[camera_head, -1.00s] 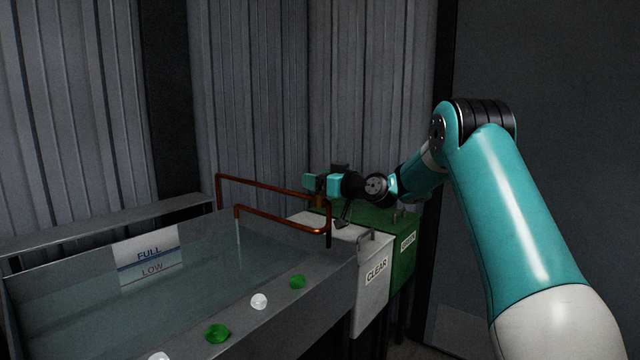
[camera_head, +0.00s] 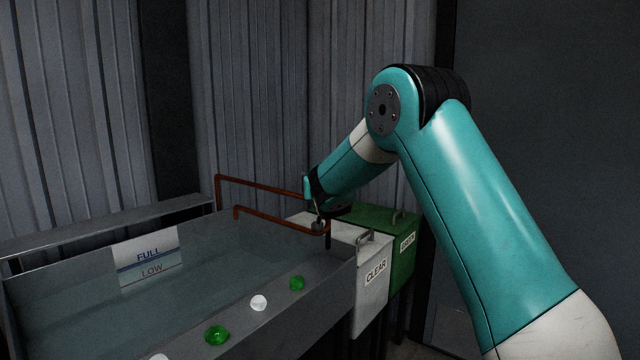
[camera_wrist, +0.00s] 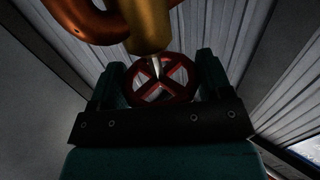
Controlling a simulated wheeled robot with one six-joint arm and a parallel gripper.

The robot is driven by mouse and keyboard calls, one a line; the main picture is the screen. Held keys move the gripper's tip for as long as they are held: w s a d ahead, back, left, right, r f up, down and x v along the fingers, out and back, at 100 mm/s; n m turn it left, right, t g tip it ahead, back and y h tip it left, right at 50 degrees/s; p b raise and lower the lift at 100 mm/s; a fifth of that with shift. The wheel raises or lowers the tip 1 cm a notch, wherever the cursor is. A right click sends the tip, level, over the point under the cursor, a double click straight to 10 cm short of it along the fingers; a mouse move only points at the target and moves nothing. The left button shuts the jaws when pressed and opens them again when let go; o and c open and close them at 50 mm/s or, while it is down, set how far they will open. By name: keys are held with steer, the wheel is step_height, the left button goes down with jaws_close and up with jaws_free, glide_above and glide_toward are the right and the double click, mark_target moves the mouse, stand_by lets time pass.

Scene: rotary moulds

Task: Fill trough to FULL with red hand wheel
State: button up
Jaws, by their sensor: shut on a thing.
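The trough (camera_head: 85,315) holds water in the head view. Its label plate (camera_head: 146,256) reads FULL above LOW. The water surface seems to meet the plate near the line between the words, but the exact level is hard to tell. The red hand wheel (camera_wrist: 166,82), a ring with crossed spokes, sits under a brass valve body (camera_wrist: 149,28) in the wrist view. My gripper (camera_wrist: 155,76) is shut on the wheel, with a finger on either side. In the head view my gripper (camera_head: 309,188) is at the right end of the copper pipes, and the wheel is hidden.
Copper pipes (camera_head: 262,185) run over the trough's far right corner. A white CLEAR bin (camera_head: 373,285) and a green bin (camera_head: 404,262) stand right of the trough. Green and white pieces (camera_head: 217,334) lie on its front ledge. Corrugated walls (camera_head: 250,100) close in behind.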

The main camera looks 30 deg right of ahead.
steer(key=shift+m+h, duration=0.3)
steer(key=shift+h, duration=0.1)
steer(key=o, duration=0.9)
steer(key=shift+r+b+v, duration=0.15)
steer(key=shift+b+v, duration=0.9)
steer(key=shift+v, duration=3.3)
steer(key=shift+r+b+v, duration=0.1)
steer(key=shift+b+v, duration=0.95)
steer(key=shift+v, duration=3.25)
steer(key=shift+a, duration=0.1)
